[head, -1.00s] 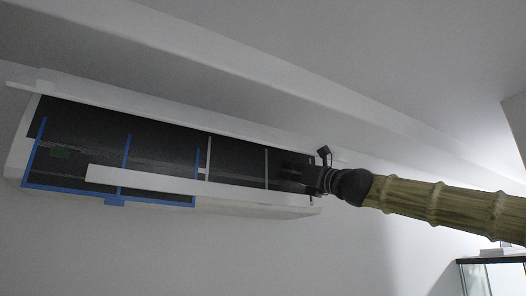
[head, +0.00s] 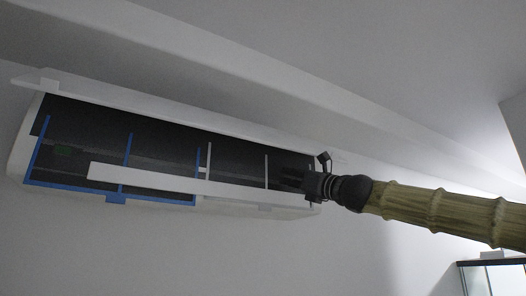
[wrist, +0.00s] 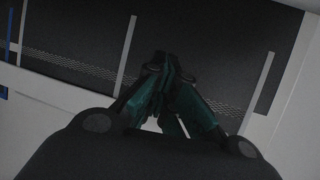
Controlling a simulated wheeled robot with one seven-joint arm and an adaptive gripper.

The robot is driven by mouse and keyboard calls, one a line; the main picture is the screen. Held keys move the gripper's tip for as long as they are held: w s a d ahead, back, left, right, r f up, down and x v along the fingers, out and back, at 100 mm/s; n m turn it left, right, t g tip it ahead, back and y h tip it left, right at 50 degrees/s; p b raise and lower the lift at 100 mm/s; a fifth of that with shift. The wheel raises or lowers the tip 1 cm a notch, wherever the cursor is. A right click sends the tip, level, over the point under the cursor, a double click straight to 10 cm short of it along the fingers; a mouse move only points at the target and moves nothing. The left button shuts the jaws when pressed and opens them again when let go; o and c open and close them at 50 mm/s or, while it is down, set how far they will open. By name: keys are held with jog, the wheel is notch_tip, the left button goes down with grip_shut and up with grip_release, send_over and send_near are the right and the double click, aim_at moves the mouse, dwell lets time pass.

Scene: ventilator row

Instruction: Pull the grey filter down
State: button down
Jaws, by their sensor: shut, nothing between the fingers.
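A long white wall unit with its front open holds two dark mesh filters. The grey filter (head: 237,160) is the right one, with pale grey ribs; it sits in the unit. It also shows in the wrist view (wrist: 190,28), its ribs running up on both sides of my fingers. The blue-framed filter (head: 88,150) is to its left, with a blue tab at the bottom. My gripper (head: 284,179) is in front of the right part of the grey filter. In the wrist view my gripper (wrist: 168,66) has its fingertips together and empty. Whether they touch the mesh, I cannot tell.
A white bar (head: 170,181) runs along the lower front of the unit, across the filters' lower part. The raised white cover (head: 150,104) runs along the top. A ceiling ledge lies above. The wall below is clear. A glass-sided case (head: 492,278) stands at the lower right.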

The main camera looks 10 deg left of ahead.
aim_at(279, 188)
jog(key=shift+f+b, duration=1)
jog(key=shift+f, duration=0.25)
jog(key=shift+a+f, duration=0.15)
jog(key=shift+f, duration=0.15)
jog(key=shift+a+f+b, duration=0.15)
jog(key=shift+f+b, duration=0.25)
jog(key=shift+f, duration=0.15)
jog(key=shift+s+d, duration=0.3)
jog(key=shift+d, duration=0.15)
jog(key=shift+w+d, duration=0.1)
jog(key=shift+d, duration=0.1)
jog(key=shift+s+a+r, duration=0.1)
jog(key=shift+s+r, duration=0.1)
jog(key=shift+r, duration=0.15)
